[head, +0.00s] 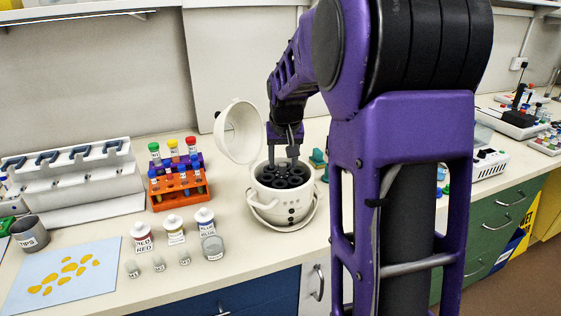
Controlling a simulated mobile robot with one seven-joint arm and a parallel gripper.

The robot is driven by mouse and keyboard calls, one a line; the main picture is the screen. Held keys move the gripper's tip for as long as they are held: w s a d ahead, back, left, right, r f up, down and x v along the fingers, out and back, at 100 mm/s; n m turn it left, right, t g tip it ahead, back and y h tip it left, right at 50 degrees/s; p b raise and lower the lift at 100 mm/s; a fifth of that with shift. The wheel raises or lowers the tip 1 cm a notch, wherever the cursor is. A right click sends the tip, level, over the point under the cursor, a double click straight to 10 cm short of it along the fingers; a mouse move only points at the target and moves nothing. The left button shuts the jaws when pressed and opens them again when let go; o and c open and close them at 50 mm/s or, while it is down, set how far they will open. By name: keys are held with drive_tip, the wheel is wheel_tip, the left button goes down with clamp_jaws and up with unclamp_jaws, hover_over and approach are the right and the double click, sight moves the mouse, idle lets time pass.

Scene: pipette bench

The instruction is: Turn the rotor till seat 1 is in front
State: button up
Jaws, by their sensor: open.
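The white round centrifuge (283,206) stands on the bench with its lid (239,132) swung open to the left. Inside its bowl is the dark rotor (268,181) with several round seats. The seat numbers are too small to read, so I cannot tell which seat is in front. My gripper (287,165) points down over the rotor, with its open fingertips at or just above it; I cannot tell whether they touch. The gripper hides the rotor's middle and back part.
An orange tube rack (179,192) stands left of the centrifuge. Labelled bottles (143,238) and small weights (159,264) stand at front left. A blue mat (105,253) with yellow pieces, a tips cup (30,233) and a pipette stand (70,174) are further left.

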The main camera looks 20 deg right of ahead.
drive_tip(key=shift+w+f, duration=0.15)
drive_tip(key=shift+f, duration=0.15)
clamp_jaws()
idle(0.5)
